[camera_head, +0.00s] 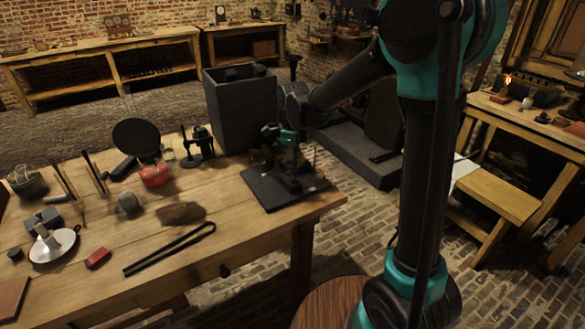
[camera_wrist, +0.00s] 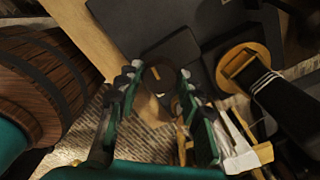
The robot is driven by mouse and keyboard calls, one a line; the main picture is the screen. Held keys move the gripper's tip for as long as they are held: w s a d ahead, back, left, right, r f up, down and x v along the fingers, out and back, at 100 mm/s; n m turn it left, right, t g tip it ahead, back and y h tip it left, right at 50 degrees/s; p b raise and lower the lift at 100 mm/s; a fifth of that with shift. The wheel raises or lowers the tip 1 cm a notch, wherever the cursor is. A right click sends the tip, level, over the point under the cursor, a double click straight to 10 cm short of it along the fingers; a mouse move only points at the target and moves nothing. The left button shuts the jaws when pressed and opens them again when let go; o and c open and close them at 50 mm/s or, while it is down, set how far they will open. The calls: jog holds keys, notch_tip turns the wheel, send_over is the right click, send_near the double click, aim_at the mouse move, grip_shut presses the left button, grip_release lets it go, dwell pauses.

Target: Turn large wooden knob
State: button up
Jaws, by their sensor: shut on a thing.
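My gripper (camera_head: 290,140) is over a black board (camera_head: 262,192) with a small device on it, near the right end of the wooden table. In the wrist view my gripper (camera_wrist: 160,80) has its green and black fingers on both sides of a dark brown round knob (camera_wrist: 157,77), and they are shut on it. The fingers partly cover the knob. In the head view the arm and the device's parts hide the knob, so its turn angle cannot be told. A black cylinder with pale bands on a yellow base (camera_wrist: 238,62) stands to the right in the wrist view.
A dark grey box (camera_head: 238,110) stands behind the board. A red-based round item (camera_head: 154,175), black tongs (camera_head: 170,249) and a metal dish (camera_head: 52,246) lie on the table (camera_head: 215,240). A wooden barrel (camera_wrist: 45,80) is at the left in the wrist view.

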jog(key=shift+m, duration=1.2)
jog(key=o, duration=1.2)
jog(key=shift+c, duration=0.2)
jog(key=shift+r, duration=0.1)
notch_tip(320, 180, up, 12)
